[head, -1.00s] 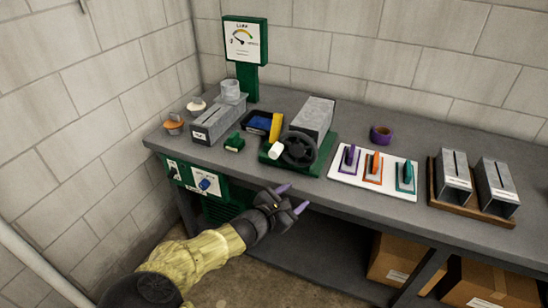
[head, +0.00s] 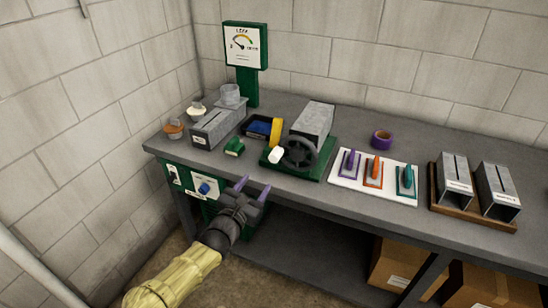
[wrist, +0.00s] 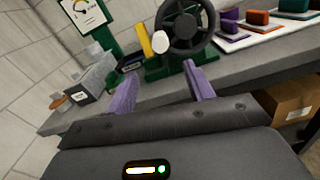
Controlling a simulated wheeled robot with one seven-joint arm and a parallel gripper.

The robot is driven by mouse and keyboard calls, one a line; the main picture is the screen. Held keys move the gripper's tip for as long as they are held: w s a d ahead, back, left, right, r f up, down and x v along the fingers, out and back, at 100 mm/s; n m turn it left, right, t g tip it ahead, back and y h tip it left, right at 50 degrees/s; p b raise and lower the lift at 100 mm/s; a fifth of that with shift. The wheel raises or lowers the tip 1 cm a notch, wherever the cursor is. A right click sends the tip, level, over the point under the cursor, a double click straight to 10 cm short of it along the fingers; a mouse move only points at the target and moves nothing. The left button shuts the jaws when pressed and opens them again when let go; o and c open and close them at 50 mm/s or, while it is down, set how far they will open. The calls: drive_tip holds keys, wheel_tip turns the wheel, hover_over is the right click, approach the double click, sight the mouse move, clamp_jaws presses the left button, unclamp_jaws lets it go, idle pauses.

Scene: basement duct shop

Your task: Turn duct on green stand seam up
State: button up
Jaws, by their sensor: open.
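The grey metal duct (head: 315,117) lies on the green stand (head: 325,165), behind a dark handwheel (head: 300,151) with a white knob (head: 276,154). No seam can be made out on the duct's visible faces. In the wrist view the handwheel (wrist: 184,26) and the white knob (wrist: 160,41) show at the top, beyond my fingertips. My gripper (head: 253,187) has two purple fingers, spread apart and empty. It is in front of the bench edge, below and left of the handwheel, touching nothing that I can see.
A second grey duct (head: 217,126) lies at the left with a clear cup behind it. A green gauge post (head: 247,85) stands at the back. A small green block (head: 234,147) and a black tray (head: 250,132) lie between the ducts. A white board (head: 340,182) with coloured tools is at right.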

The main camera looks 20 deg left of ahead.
sight(273, 160)
drive_tip(key=w, duration=0.4)
drive_tip(key=w+p, duration=0.1)
drive_tip(key=w, duration=0.4)
drive_tip(key=w+d, duration=0.1)
drive_tip(key=w, duration=0.4)
drive_tip(key=shift+p, duration=0.35)
drive_tip(key=shift+s, duration=0.1)
drive_tip(key=shift+c, duration=0.2)
clamp_jaws()
